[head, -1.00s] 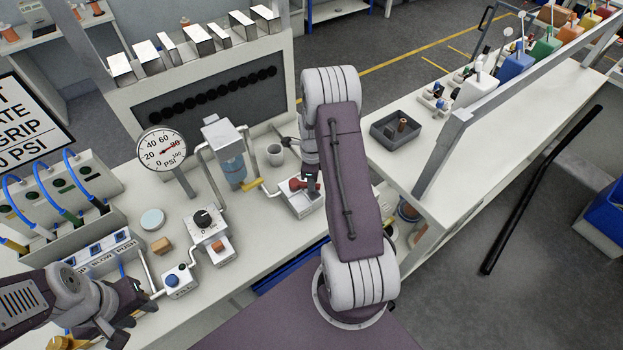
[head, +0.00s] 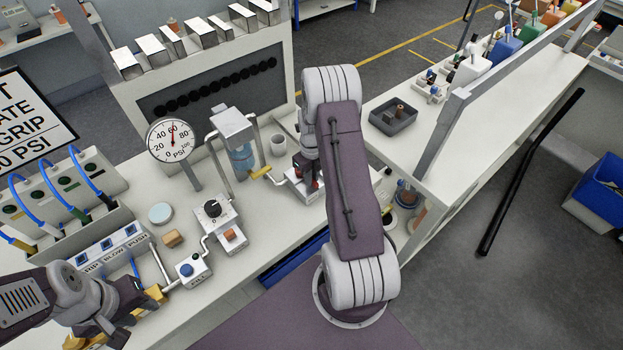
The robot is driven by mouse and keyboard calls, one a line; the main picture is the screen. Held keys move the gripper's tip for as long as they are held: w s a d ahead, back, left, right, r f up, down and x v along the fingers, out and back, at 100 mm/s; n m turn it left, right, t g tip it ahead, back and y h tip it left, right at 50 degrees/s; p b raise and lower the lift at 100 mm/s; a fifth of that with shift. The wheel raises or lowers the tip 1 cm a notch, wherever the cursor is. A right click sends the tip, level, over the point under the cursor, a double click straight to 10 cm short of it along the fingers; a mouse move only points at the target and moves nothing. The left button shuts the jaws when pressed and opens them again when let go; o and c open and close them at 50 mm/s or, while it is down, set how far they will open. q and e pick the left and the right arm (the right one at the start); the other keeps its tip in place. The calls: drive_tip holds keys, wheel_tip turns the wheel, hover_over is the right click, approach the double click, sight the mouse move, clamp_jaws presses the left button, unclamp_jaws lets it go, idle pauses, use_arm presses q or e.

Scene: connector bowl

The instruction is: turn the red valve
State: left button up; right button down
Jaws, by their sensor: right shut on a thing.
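The red valve (head: 296,174) sits on a white block (head: 308,194) on the bench. Only a little red shows; my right arm and gripper hide most of it. My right gripper (head: 308,178) is at the valve and shut on it. A yellow piece of pipe (head: 261,173) lies just left of the valve block. The round pressure gauge (head: 170,141) stands further left, its red needle pointing up near 60. My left gripper (head: 128,312) is low at the left, by the bench's front edge, far from the valve; its jaw opening is unclear.
A water bottle stand (head: 240,158) and a white cup (head: 278,145) stand behind the valve. A grey tray (head: 393,117) is on the right bench.

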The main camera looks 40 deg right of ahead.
drive_tip(key=shift+a+m, duration=0.15)
drive_tip(key=shift+m, duration=0.15)
idle(0.4)
drive_tip(key=c, duration=1.4)
unclamp_jaws()
drive_tip(key=shift+o, duration=0.2)
drive_tip(key=shift+r, duration=0.1)
wheel_tip(320, 180, up, 8)
drive_tip(key=shift+f+b, duration=0.1)
drive_tip(key=shift+b, duration=0.75)
drive_tip(key=shift+r, duration=0.55)
